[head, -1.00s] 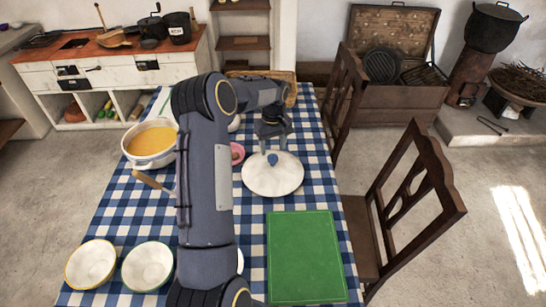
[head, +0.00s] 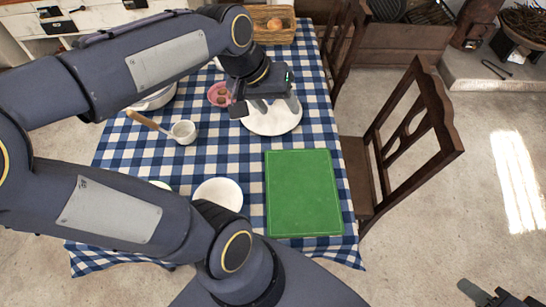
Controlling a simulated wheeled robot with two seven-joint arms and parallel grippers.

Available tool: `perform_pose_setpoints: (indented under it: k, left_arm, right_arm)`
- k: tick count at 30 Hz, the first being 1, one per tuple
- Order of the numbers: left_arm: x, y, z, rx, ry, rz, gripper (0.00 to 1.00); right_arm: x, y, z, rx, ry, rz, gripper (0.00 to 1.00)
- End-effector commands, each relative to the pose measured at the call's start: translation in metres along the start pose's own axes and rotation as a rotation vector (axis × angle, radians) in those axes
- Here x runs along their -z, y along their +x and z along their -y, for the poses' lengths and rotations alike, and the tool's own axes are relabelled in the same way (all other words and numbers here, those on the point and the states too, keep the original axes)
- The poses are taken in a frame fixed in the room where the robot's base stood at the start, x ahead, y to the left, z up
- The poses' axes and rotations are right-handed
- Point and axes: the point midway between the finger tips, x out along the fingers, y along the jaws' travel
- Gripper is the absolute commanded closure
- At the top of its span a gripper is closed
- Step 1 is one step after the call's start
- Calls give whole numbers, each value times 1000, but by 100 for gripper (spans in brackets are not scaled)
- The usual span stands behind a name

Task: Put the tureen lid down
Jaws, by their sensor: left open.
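The white round tureen lid (head: 272,127) lies on the blue checked tablecloth, behind the green board. My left gripper (head: 266,108) is over the lid with its fingers spread apart. The gripper covers the lid's far part and its blue knob, so I cannot tell whether the fingers touch the lid. The white tureen (head: 158,100) is at the left of the table, mostly hidden by my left arm. My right gripper (head: 497,294) is at the bottom right corner, away from the table and partly cut off; its jaws are unclear.
The green board (head: 303,194) lies at the right front of the table. A ladle (head: 183,132), a pink bowl (head: 220,94) and a white bowl (head: 218,195) are to the left. A basket (head: 272,27) stands at the far end. A wooden chair (head: 415,140) stands right.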

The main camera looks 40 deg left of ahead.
Motion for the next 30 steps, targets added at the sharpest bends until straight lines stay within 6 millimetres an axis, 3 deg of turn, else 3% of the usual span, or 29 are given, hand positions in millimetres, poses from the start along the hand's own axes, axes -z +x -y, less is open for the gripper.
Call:
perform_pose_setpoints:
  k: [1, 3, 6, 9, 13, 30]
  left_arm:
    - [-30, -2, -4, -37, 55, -25, 45]
    - [-61, 1, -9, -79, 122, -47, 45]
    - [-94, 8, -12, -124, 192, -73, 45]
    - [-112, 13, -14, -150, 232, -90, 45]
    - [-120, 16, -15, -160, 250, -94, 45]
    - [-120, 16, -14, -158, 248, -93, 45]
  right_arm:
    - [0, 0, 0, 0, 0, 0, 64]
    - [0, 0, 0, 0, 0, 0, 64]
    - [0, 0, 0, 0, 0, 0, 64]
    - [0, 0, 0, 0, 0, 0, 64]
    - [0, 0, 0, 0, 0, 0, 64]
    - [0, 0, 0, 0, 0, 0, 64]
